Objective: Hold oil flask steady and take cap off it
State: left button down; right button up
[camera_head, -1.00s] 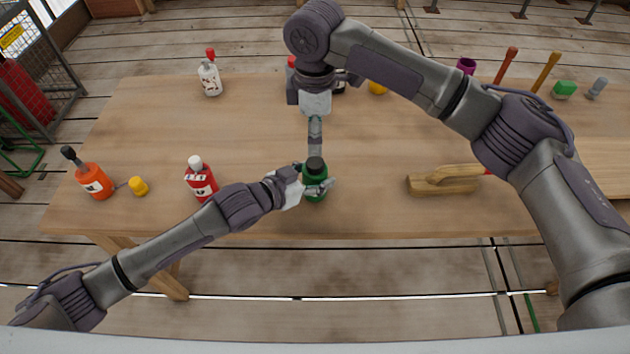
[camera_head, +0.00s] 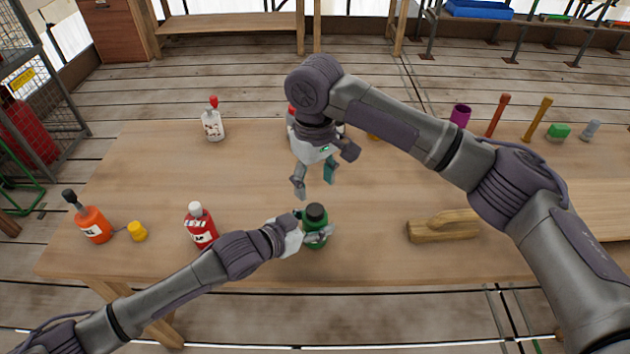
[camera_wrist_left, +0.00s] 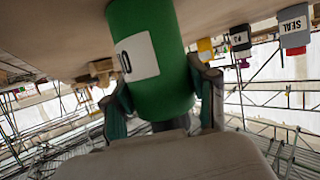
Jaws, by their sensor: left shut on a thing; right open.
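The green oil flask (camera_head: 317,224) stands near the table's front edge in the head view, with its dark cap (camera_head: 316,211) on top. My left gripper (camera_head: 314,234) is shut around the flask from the left. In the left wrist view the green flask (camera_wrist_left: 150,25) with a white label sits between the fingers of my left gripper (camera_wrist_left: 164,95). A dark part, likely the cap, shows below the flask there, partly hidden. My right gripper (camera_head: 315,184) is open and empty above and slightly behind the cap, fingers spread and pointing down, apart from it.
A red bottle (camera_head: 201,228), a yellow cap-like piece (camera_head: 137,232) and an orange bottle (camera_head: 92,224) stand to the left. A white bottle (camera_head: 212,125) stands farther back.

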aim_at(315, 209)
jog(key=m, duration=2)
jog(key=shift+f+m, duration=0.45)
jog(key=shift+m, duration=0.05)
jog(key=shift+f, duration=3.55)
